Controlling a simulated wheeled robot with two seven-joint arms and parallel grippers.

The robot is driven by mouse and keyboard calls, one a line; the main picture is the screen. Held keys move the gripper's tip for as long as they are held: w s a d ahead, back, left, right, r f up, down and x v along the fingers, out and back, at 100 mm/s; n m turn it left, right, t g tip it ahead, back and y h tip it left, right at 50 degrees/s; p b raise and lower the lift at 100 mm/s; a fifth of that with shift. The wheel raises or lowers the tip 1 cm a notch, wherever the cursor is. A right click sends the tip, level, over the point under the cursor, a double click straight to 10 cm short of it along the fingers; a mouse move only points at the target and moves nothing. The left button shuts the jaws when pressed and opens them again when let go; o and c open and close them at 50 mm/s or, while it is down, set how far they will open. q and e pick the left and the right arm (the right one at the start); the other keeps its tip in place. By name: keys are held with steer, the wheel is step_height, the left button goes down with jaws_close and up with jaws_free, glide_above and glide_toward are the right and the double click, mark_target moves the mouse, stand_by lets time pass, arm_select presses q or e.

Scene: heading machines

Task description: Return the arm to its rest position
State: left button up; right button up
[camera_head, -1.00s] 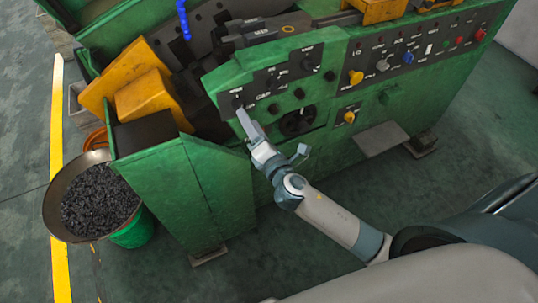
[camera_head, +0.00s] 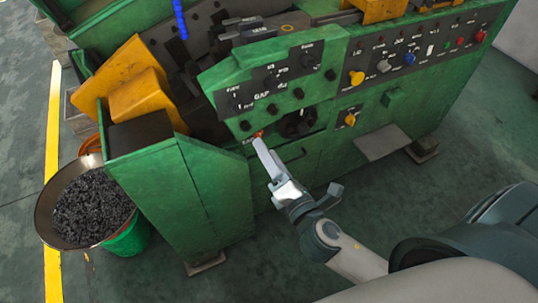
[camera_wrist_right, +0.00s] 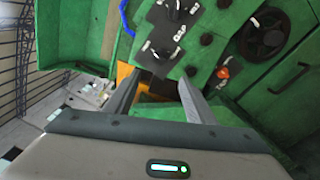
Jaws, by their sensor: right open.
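My right gripper (camera_head: 262,146) is in front of the green heading machine (camera_head: 215,185), just below its slanted black control panel (camera_head: 275,78). In the right wrist view its two grey fingers (camera_wrist_right: 155,95) are apart with nothing between them. A small orange-red knob (camera_head: 259,133) shows just beyond the fingertips in the head view. The same knob (camera_wrist_right: 223,73) lies to the right of the fingers in the wrist view, apart from them. My right arm reaches in from the lower right. My left gripper is not in view.
A round pan of dark small parts (camera_head: 92,207) sits on a green bucket (camera_head: 128,238) at the left. A second panel with coloured knobs (camera_head: 408,58) is at the upper right. A grey step plate (camera_head: 384,142) juts from the machine. Floor is clear at the lower middle.

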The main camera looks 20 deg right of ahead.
steer(key=shift+f, duration=0.1)
stand_by(0.3)
step_height(320, 180, down, 26)
steer(key=d+m+g+b, duration=0.2)
steer(key=m+g+b, duration=0.1)
steer(key=m+g, duration=0.15)
steer(key=s+d+f+m+g+h+b, duration=0.15)
steer(key=s+f, duration=0.25)
steer(key=f, duration=0.7)
steer(key=s+d+f+m+g+y+b, duration=0.1)
steer(key=s+d+f+m+g, duration=0.2)
steer(key=f, duration=0.8)
steer(key=s+f+m+g+b, duration=0.2)
steer(key=s+f+m+g, duration=0.3)
steer(key=s+f, duration=1.15)
steer(key=s+f+m+g+b, duration=0.1)
steer(key=s+f+m, duration=0.3)
steer(key=s, duration=0.5)
steer(key=s+f+m+g+b, duration=0.1)
steer(key=s+f+m+g, duration=0.1)
steer(key=s+f, duration=0.3)
steer(key=s+m, duration=0.1)
steer(key=s, duration=0.3)
steer(key=shift+s+a+f+m, duration=0.2)
steer(key=shift+a+f+m, duration=0.15)
steer(key=shift+f+m, duration=0.05)
